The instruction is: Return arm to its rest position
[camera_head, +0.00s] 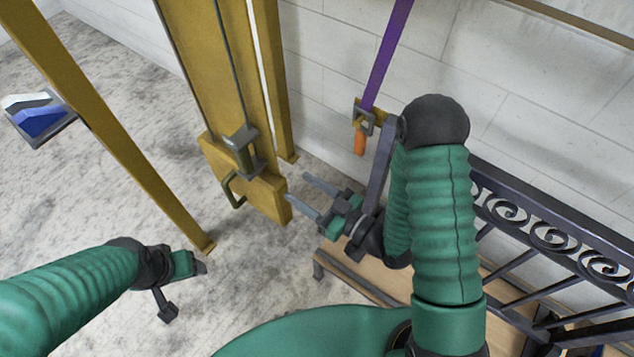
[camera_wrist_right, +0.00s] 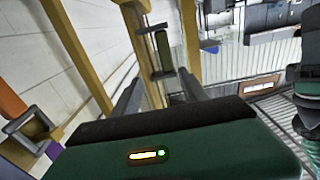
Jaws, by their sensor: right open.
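My right gripper (camera_head: 305,194) is open and empty in the head view, its two fingers apart and pointing left toward the lower end of the yellow gate panel (camera_head: 213,70). A gap of floor shows between the fingertips and the panel. In the right wrist view the fingers (camera_wrist_right: 158,95) frame the yellow post area with nothing between them. My left gripper (camera_head: 190,283) is at the lower left, low over the floor; its jaws are too small to read. The gate panel has a green handle (camera_head: 233,190) and a grey bracket (camera_head: 241,150).
A purple strap (camera_head: 386,55) hangs on the wall with a buckle and orange tip (camera_head: 360,144) close to my right arm. A bench (camera_head: 345,272) with black scrolled ironwork (camera_head: 545,235) stands at the right. A yellow post (camera_head: 130,170) stands left. Floor between the arms is clear.

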